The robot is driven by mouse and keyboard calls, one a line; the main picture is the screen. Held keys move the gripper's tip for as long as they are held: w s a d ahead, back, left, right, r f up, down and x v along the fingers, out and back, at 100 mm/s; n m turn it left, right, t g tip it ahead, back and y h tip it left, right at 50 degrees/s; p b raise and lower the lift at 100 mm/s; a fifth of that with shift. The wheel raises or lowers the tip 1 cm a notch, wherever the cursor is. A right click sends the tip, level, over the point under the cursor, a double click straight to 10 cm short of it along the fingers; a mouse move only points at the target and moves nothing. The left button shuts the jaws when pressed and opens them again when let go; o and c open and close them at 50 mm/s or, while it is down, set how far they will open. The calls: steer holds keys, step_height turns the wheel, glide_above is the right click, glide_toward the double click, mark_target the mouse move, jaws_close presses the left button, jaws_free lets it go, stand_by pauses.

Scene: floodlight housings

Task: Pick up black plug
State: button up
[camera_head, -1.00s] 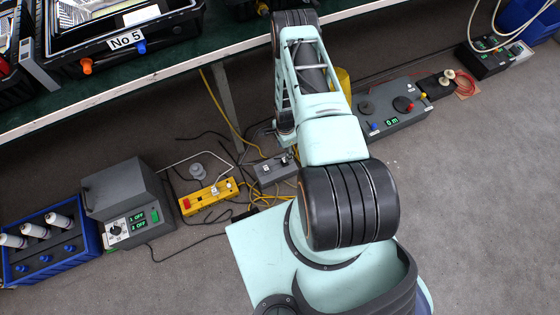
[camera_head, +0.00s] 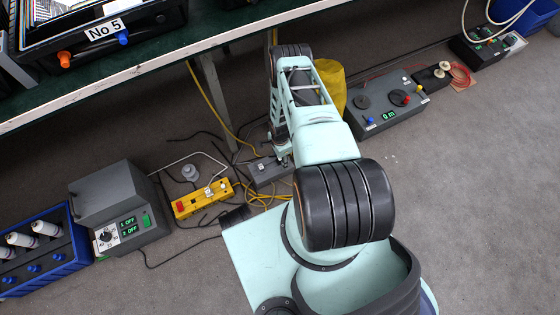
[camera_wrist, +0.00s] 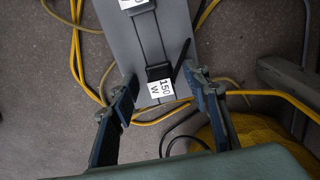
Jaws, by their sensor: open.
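A black plug (camera_wrist: 158,72) with a white "150 W" label (camera_wrist: 160,91) sits on a grey box (camera_wrist: 176,24) in the wrist view. A second black part with a white label (camera_wrist: 133,7) is farther up the same box, partly cut off by the frame edge. My gripper (camera_wrist: 160,77) is open, with one finger on each side of the box's near end and the labelled plug between the fingertips. I cannot tell whether they touch it. In the head view the grey box (camera_head: 262,176) lies on the floor, partly hidden by my arm; the plug is too small to make out.
Yellow cables (camera_wrist: 73,45) run around the box. A yellow power strip (camera_head: 203,199), a grey box with a green display (camera_head: 119,209) and a grey control box (camera_head: 386,108) stand nearby. A table edge (camera_head: 155,68) and leg (camera_head: 217,100) are close behind.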

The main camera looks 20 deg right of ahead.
steer(key=shift+r, duration=0.1)
jaws_close()
